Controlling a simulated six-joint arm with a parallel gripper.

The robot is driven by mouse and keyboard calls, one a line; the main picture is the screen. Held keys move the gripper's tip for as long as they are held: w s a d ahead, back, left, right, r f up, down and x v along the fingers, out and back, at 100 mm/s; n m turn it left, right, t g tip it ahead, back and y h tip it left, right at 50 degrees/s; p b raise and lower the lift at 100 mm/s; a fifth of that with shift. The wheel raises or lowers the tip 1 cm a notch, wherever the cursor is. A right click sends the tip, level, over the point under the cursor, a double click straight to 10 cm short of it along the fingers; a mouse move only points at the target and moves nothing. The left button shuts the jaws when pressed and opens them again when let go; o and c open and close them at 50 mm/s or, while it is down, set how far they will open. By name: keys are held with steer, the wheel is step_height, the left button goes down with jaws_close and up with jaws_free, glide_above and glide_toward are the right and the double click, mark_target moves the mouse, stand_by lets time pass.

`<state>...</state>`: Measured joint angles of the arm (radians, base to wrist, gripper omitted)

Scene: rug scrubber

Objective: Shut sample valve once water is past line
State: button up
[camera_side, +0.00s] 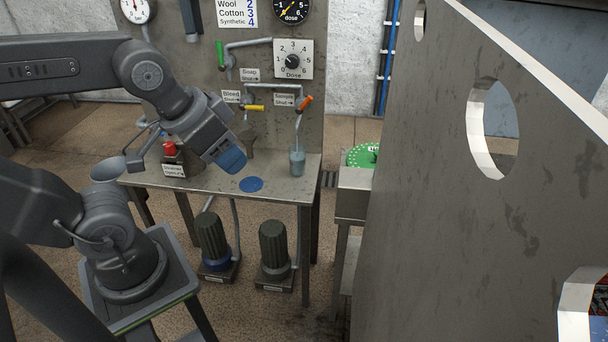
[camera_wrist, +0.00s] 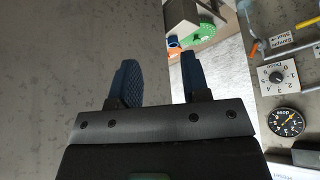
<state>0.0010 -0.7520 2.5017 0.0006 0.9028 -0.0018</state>
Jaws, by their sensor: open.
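The sample valve has an orange handle (camera_side: 305,103), tilted up to the right, beside the "Sample Shut" label (camera_side: 284,101). The label also shows at the upper right of the wrist view (camera_wrist: 278,40). Below the valve, a clear glass (camera_side: 297,160) stands on the bench under the spout and holds bluish water. Its line is too small to make out, so I cannot tell the level against it. My gripper (camera_side: 232,158) is above the bench, left of the glass and apart from the valve. In the wrist view its blue fingers (camera_wrist: 160,76) are apart with nothing between them.
A yellow valve handle (camera_side: 254,108) and a green one (camera_side: 220,54) are on the panel. A dose knob (camera_side: 292,61) sits above. A red button (camera_side: 169,148) is at the bench's left. A large metal panel (camera_side: 450,200) fills the right.

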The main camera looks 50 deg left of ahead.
mark_target(305, 102)
stand_by(0.3)
steer(key=w+a+f+m+t+y, duration=0.1)
steer(key=w+a+t+y, duration=0.15)
steer(key=w+a, duration=0.7)
steer(key=w+a+f+t+y, duration=0.1)
steer(key=w+a+f+t, duration=0.15)
steer(key=w+a, duration=0.65)
steer(key=w+a+f+m+t+h, duration=0.2)
steer(key=w+a+f+m+t, duration=0.35)
steer(key=a+f, duration=0.7)
steer(key=shift+n+t, duration=0.85)
steer(key=shift+t, duration=0.1)
steer(key=w, duration=1.5)
steer(key=shift+w+a, duration=0.2)
steer(key=shift+a, duration=0.05)
steer(key=shift+c, duration=0.4)
jaws_close()
